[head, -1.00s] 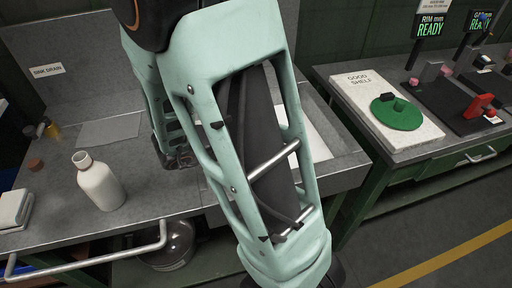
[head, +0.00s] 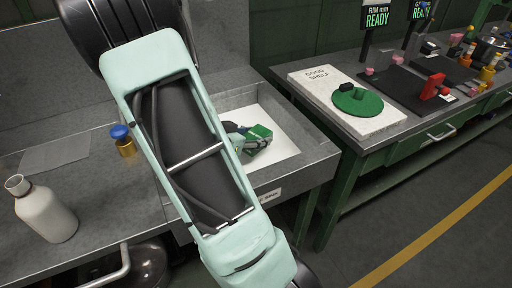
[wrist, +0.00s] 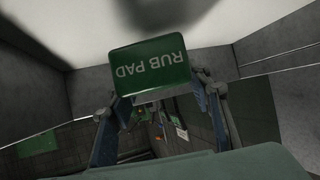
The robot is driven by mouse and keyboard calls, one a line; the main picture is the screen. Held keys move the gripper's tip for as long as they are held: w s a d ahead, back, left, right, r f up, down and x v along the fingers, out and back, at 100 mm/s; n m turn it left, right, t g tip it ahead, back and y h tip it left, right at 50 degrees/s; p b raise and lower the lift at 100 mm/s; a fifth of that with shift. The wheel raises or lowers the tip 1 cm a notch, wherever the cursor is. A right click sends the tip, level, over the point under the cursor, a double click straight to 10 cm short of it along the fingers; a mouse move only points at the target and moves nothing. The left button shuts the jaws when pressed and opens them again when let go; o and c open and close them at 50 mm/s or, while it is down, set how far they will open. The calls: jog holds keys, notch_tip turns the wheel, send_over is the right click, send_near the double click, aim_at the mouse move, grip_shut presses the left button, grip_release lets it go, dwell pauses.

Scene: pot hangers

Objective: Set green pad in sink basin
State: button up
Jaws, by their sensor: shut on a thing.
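The green pad (head: 260,133) is in my gripper (head: 244,139), over the white floor of the sink basin (head: 283,160) in the head view. In the wrist view the pad (wrist: 150,68) shows its face with the words "RUB PAD", upside down. My gripper's fingers (wrist: 160,112) are at either side of the pad's lower part. The basin's pale floor (wrist: 250,20) and grey walls surround the pad there. I cannot tell how far the pad is above the floor. My arm hides the left part of the basin in the head view.
A white bottle (head: 45,210) and a brass bottle with a blue cap (head: 124,141) stand on the counter left of my arm. The basin's raised grey rim (head: 318,157) borders it. On the right bench, a white board (head: 345,118) holds a green disc.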

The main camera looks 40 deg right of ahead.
jog(key=shift+w+d+f+b, duration=0.15)
jog(key=shift+f+b, duration=0.3)
jog(key=shift+f, duration=0.55)
jog(key=shift+s+d+f+b, duration=0.15)
jog(key=shift+f+b, duration=0.25)
jog(key=shift+f, duration=0.55)
jog(key=shift+w, duration=0.1)
jog(key=shift+f, duration=0.2)
jog(key=o, duration=1.1)
jog(key=shift+c, duration=0.2)
jog(key=shift+r, duration=0.15)
jog(key=shift+a+r, duration=0.2)
jog(key=shift+r, duration=0.05)
jog(key=p+v, duration=0.3)
jog(key=v, duration=0.8)
jog(key=shift+a, duration=0.2)
